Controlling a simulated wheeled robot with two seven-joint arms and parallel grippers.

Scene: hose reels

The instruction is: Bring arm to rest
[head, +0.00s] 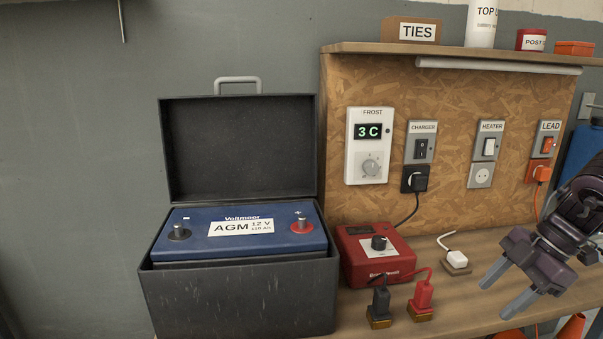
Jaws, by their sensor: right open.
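My right gripper (508,289) is at the right edge of the head view, in front of the bench. Its two grey fingers are spread apart and nothing is between them. Its arm comes in from the right edge. My left gripper is not in view.
A black box (237,299) with its lid up holds a blue battery (255,245). A red charger (361,265) and its black clamp (380,301) and red clamp (422,297) lie on the bench (480,311). A white plug (457,259) is left of my gripper. Switches line the board (450,100).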

